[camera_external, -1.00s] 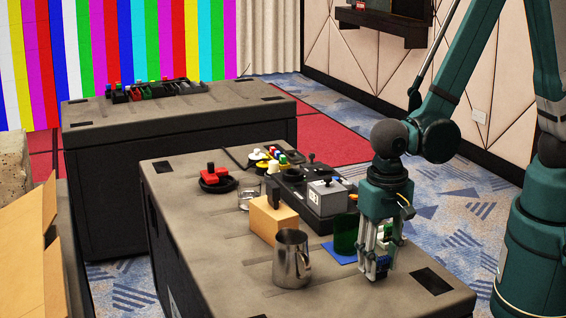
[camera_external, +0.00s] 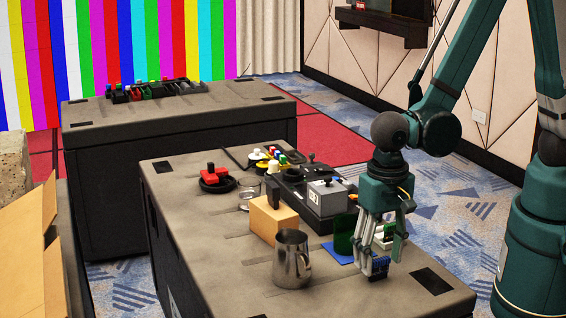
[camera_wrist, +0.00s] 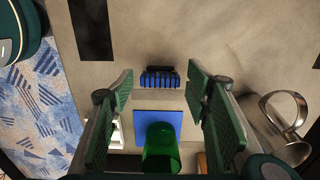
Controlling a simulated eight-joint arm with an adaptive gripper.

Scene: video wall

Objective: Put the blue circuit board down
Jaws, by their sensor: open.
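The blue circuit board (camera_external: 375,266), with a dark part along one edge, rests on the near table top (camera_external: 235,262). In the wrist view the board (camera_wrist: 160,79) shows between and just beyond my fingertips, with a gap on each side. My gripper (camera_external: 380,252) is open around the board, its fingers spread wide and empty. The open gripper (camera_wrist: 160,88) also shows in the wrist view. I cannot tell the exact height of the fingertips above the table.
A green cup (camera_wrist: 159,150) stands on a blue square mat (camera_wrist: 158,120) close to the board. A metal pitcher (camera_external: 291,259) stands to the left. A tan block (camera_external: 270,220) and a dark control console (camera_external: 310,190) lie behind. The table's front right corner is mostly clear.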

